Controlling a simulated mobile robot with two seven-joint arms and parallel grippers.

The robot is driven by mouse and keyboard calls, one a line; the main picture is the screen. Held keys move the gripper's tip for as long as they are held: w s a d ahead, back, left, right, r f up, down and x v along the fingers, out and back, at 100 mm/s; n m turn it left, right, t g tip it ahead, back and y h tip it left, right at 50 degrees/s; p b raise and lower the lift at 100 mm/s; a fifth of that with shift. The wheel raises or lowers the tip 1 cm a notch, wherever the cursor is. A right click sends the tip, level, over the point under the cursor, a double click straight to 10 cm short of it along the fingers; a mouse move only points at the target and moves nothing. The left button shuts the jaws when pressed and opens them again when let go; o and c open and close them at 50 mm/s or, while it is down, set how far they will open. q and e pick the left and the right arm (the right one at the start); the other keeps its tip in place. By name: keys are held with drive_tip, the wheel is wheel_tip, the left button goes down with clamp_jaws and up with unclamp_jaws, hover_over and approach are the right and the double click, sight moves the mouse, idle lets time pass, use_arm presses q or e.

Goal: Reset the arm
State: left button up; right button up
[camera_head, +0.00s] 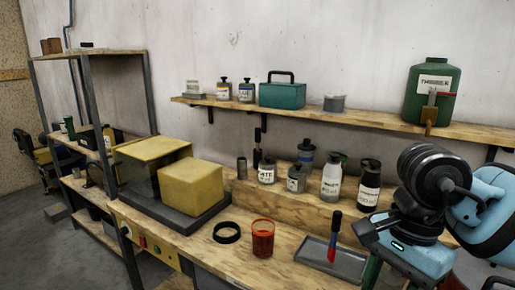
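What looks like my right arm (482,212), light blue with black ribbed joints, fills the lower right of the head view, bent up in front of the bench. A blue block (420,258) with a small white light is at its lower left part, close to a grey tray (345,262). I cannot tell whether it touches anything. No gripper fingers show on this arm. My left arm and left gripper are not in view.
The wooden workbench (205,248) holds a yellow block (191,186), a black ring (227,233), a red cup (263,240) and several bottles. A wall shelf (370,119) holds a green jug (432,90).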

drive_tip(key=s+a+m+g+y, duration=0.35)
drive_tip(key=a+m+y, duration=0.95)
drive_tip(key=a+y, duration=0.55)
drive_tip(key=w+d+f+m+t+h, duration=0.35)
drive_tip(key=f+m+t, duration=0.35)
drive_tip(key=m, duration=0.5)
drive_tip(key=w+d+f+m+t+h, duration=0.2)
drive_tip(key=d+f+m+t+h, duration=0.25)
drive_tip(key=f+m+t, duration=0.5)
drive_tip(key=w+d+f+m+t+h, duration=0.2)
drive_tip(key=d+f+m+t+h, duration=0.3)
drive_tip(key=m, duration=0.8)
drive_tip(key=s+d+f+m+g+h, duration=0.1)
drive_tip(key=s+d+f+m+g, duration=0.1)
drive_tip(key=s+f, duration=0.4)
drive_tip(key=s+d+f+m+g+h, duration=0.2)
drive_tip(key=s+f+m, duration=0.3)
drive_tip(key=f, duration=0.4)
drive_tip(key=s+d+f+m+g+h, duration=0.2)
drive_tip(key=s+f+m+g, duration=0.1)
drive_tip(key=s+f, duration=0.4)
drive_tip(key=shift+d+f+g, duration=0.2)
drive_tip(key=shift+d+g, duration=0.15)
drive_tip(key=shift+g, duration=0.05)
